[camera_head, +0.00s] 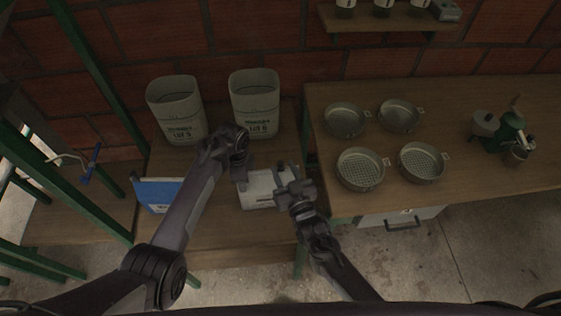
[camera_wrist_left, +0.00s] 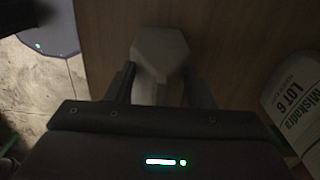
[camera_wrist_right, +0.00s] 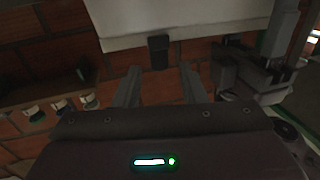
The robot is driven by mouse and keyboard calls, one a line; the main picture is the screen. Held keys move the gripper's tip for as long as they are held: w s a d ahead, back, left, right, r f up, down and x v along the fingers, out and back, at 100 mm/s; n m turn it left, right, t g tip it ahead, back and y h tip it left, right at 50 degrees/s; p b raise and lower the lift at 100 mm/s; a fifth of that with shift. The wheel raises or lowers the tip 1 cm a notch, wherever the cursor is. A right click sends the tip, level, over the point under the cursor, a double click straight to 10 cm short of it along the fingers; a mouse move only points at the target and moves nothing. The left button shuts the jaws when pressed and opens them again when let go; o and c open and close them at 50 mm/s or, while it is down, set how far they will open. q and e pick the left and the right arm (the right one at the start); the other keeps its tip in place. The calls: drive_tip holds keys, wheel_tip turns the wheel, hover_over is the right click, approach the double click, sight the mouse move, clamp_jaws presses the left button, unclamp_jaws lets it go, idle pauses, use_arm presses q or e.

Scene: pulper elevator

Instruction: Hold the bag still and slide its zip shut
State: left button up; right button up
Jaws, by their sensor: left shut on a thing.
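The white bag (camera_head: 262,198) is upright on the wooden bench in the head view. My left gripper (camera_head: 242,178) is shut on the bag's upper left end; the left wrist view shows its fingers on both sides of the pale bag (camera_wrist_left: 158,60). My right gripper (camera_head: 284,182) is at the bag's right end. In the right wrist view its two fingers (camera_wrist_right: 160,82) stand apart, with a small dark block, which looks like the zip slider (camera_wrist_right: 159,50), just beyond and between the tips. The bag (camera_wrist_right: 185,18) hangs across the top of that view. Most of the zip line is hidden.
Two pale bins (camera_head: 176,110) (camera_head: 255,102) stand behind the bag. A blue-and-white box or folder (camera_head: 158,194) is to its left. Several round sieves (camera_head: 361,169) and a green grinder (camera_head: 511,131) are on the right table (camera_head: 460,180). The bench front (camera_head: 215,237) is clear.

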sight(282, 165)
drive_tip(key=shift+x, duration=1.6)
clamp_jaws()
